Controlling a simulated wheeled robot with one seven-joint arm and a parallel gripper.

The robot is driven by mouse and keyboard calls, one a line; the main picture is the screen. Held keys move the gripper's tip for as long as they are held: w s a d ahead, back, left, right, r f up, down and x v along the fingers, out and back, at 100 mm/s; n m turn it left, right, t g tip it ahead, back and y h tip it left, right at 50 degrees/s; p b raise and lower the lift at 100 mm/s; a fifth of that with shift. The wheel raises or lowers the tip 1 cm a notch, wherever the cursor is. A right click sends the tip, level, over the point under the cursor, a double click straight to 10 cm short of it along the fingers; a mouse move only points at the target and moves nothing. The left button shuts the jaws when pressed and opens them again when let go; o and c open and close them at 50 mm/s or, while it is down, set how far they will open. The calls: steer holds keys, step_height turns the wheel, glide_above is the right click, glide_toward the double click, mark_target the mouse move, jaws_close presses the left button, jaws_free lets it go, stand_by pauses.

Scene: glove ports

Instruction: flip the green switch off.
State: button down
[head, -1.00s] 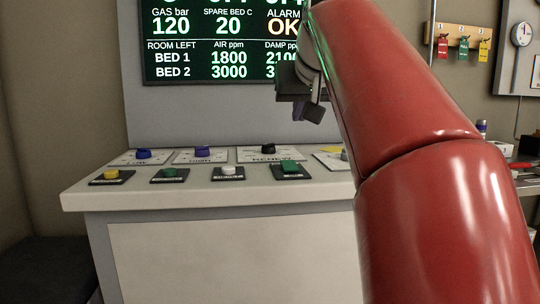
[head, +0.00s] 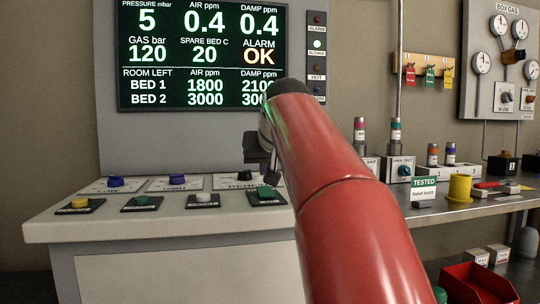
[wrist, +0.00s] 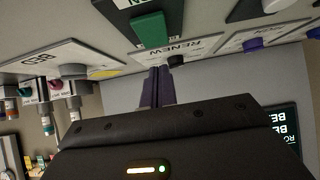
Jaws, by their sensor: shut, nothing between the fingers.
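A green rocker switch (head: 265,192) on a black plate sits at the right of the console's front row. It also shows in the wrist view (wrist: 148,28), near the top. Another green control (head: 142,201), smaller, sits further left in the same row. My gripper (head: 274,166) is close above and behind the right-hand green switch, partly hidden by my red arm. In the wrist view its dark fingers (wrist: 158,86) are together and empty, pointing toward the RENEW plate (wrist: 185,50), with the green switch beyond. I cannot tell whether the fingers touch anything.
A yellow (head: 80,202) and a white button (head: 203,198) share the front row. The display (head: 200,55) rises behind the console. A bench (head: 450,212) with bottles and boxes is at the right.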

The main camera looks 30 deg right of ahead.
mark_target(265, 188)
steer(key=shift+f+b, duration=0.3)
steer(key=shift+f, duration=1.1)
steer(key=shift+w+r+p, duration=0.1)
steer(key=shift+w+p, duration=0.05)
steer(key=shift+p, duration=0.7)
steer(key=shift+f+g, duration=0.25)
steer(key=shift+g, duration=0.05)
steer(key=shift+w+d+r+p, duration=0.1)
steer(key=shift+w+d+p, duration=0.1)
steer(key=shift+w, duration=0.2)
steer(key=shift+w+d+r+p, duration=0.1)
steer(key=shift+w+p, duration=0.1)
steer(key=shift+w, duration=0.15)
